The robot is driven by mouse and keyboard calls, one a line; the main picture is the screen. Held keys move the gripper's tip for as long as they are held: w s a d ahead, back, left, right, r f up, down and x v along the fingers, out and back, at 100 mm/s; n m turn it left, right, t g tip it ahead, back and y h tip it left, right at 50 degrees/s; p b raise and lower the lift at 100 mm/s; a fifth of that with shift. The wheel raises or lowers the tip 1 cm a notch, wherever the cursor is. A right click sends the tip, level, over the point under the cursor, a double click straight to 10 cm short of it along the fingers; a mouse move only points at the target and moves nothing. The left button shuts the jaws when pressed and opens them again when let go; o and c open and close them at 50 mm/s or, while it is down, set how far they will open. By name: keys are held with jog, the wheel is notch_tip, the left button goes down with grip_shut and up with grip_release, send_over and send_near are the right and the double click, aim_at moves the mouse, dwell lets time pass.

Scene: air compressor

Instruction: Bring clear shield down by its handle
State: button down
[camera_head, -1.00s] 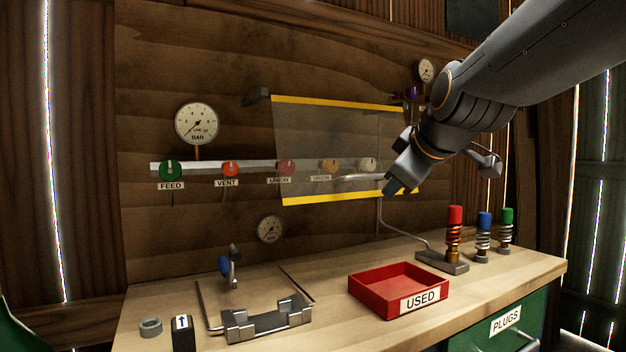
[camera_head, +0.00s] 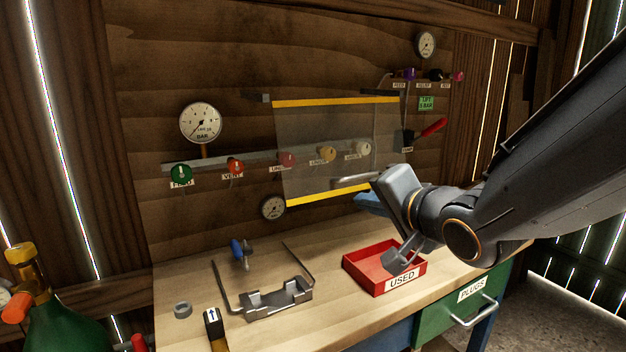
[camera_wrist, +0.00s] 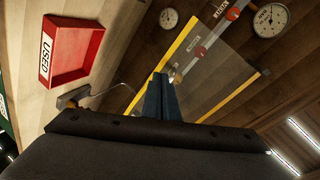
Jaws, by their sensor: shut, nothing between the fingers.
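The clear shield (camera_head: 318,140) hangs in front of the wooden wall, over part of the row of knobs, with yellow strips along its top and bottom edges. Its grey bar handle (camera_head: 354,181) is near the lower right edge. My gripper (camera_head: 366,202) is shut and empty, with its blue fingers just below the handle in the head view. Whether they touch it cannot be told. In the wrist view the shut fingers (camera_wrist: 160,80) point toward the yellow bottom strip, and the shield (camera_wrist: 230,75) lies beyond them to the right. The handle is not clear there.
A red USED tray (camera_head: 374,280) sits on the workbench beneath my wrist. A metal bracket (camera_head: 275,299) and a grey ring (camera_head: 182,309) lie to its left. A red-handled lever (camera_head: 432,128) is on the wall right of the shield. A green bottle (camera_head: 60,325) stands lower left.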

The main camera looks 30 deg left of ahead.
jog(key=s+r+m+g+y+p, duration=0.1)
jog(key=s+m+p, duration=0.2)
jog(key=s, duration=0.2)
jog(key=m+p, duration=0.1)
jog(key=p, duration=0.1)
send_near(307, 201)
jog(key=shift+y, duration=0.3)
jog(key=x, duration=0.6)
jog(key=shift+w+a+f, duration=0.1)
jog(key=shift+w, duration=0.1)
jog(key=shift+f+b, duration=0.1)
jog(key=shift+b, duration=0.2)
jog(key=w+a+f+t+y+b, duration=0.1)
jog(key=a+b, duration=0.4)
jog(key=b, duration=0.5)
jog(key=w+y, duration=0.1)
jog(key=w, duration=0.1)
jog(key=shift+w+a+f+t+y, duration=0.15)
jog(key=shift+w+f+t+y, duration=0.2)
jog(key=shift+w+t+y, duration=0.05)
jog(key=shift+r, duration=0.15)
